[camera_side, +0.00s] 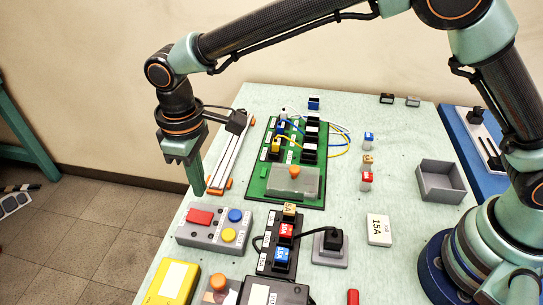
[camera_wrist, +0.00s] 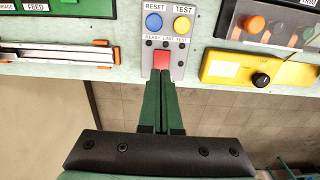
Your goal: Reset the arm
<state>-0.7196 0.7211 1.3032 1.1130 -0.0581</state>
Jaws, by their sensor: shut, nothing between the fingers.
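My gripper (camera_side: 197,190) points down near the table's left edge, fingers shut and empty. In the side view its tips are apart from the grey button box (camera_side: 215,241), which lies below and to the right. The box carries a red rectangular button (camera_side: 199,216), a blue button (camera_side: 235,215) and a yellow button (camera_side: 229,235). In the wrist view my gripper (camera_wrist: 162,78) ends just below the red button (camera_wrist: 162,60). The blue button (camera_wrist: 154,22) is labelled RESET and the yellow one (camera_wrist: 181,24) is labelled TEST.
A green board (camera_side: 256,190) with fuse blocks and a rail (camera_side: 229,152) stand behind the box. A black fuse block (camera_side: 278,256), a yellow meter (camera_side: 172,283) and a grey tray (camera_side: 441,181) are also on the table (camera_side: 385,150). Floor shows beyond its left edge.

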